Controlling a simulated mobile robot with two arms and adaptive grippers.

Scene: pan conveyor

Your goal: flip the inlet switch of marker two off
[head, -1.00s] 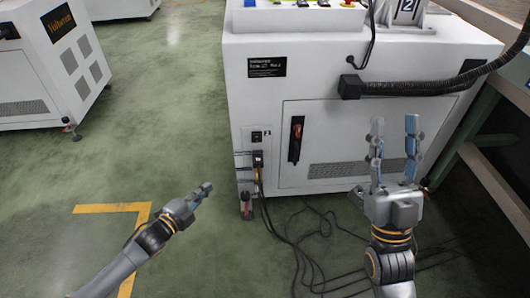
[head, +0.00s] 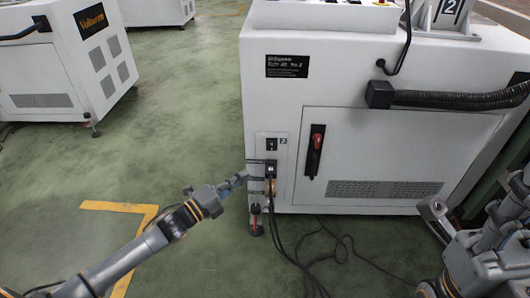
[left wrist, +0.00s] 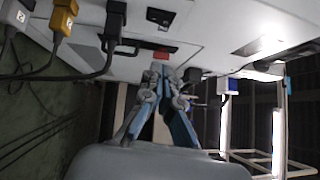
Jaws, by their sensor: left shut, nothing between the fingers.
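Marker two is a white cabinet (head: 345,100) with a "2" sign on top. On its lower left front, a small panel holds a black switch (head: 272,144) beside a "2" label, with a black plug and cable (head: 271,170) below. My left gripper (head: 243,178) is shut and empty, pointing right, close to the cabinet's left edge at about plug height. In the left wrist view, its closed fingertips (left wrist: 160,70) are just below a small red part (left wrist: 161,55) in a dark surround; contact cannot be told. Only parts of my right arm show at lower right.
In the left wrist view, a black plug (left wrist: 114,25) and a yellow plug (left wrist: 63,17) with cables are left of the fingers. Cables lie on the floor below the cabinet. A red-handled switch (head: 316,142) is on the cabinet door. Open green floor is to the left.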

